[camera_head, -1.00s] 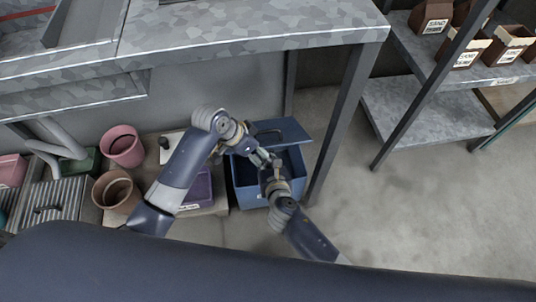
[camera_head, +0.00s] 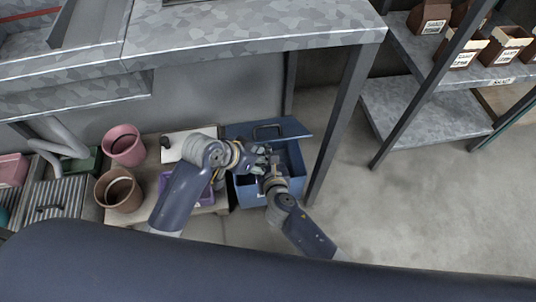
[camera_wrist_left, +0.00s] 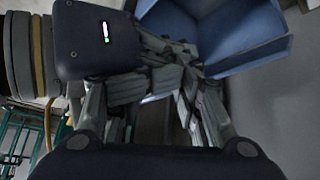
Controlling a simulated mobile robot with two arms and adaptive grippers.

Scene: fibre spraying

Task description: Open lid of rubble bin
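The rubble bin (camera_head: 247,193) is a blue box standing on the floor beside the table leg. Its blue lid (camera_head: 292,128), with a dark handle, is at the bin's back edge in the head view, and part of the inside shows in front of it. My left gripper (camera_head: 260,160) is over the bin's opening, close to my right gripper (camera_head: 271,178); the two overlap. In the left wrist view, the left gripper's fingers (camera_wrist_left: 155,95) are tangled in sight with the other gripper, and blue bin surfaces (camera_wrist_left: 225,35) show at the upper right. Finger opening is unclear.
A grey worktop (camera_head: 250,25) overhangs behind the bin, with its leg (camera_head: 340,120) close on the right. A purple container (camera_head: 200,198), a pink pot (camera_head: 124,145) and a brown pot (camera_head: 118,190) stand to the left.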

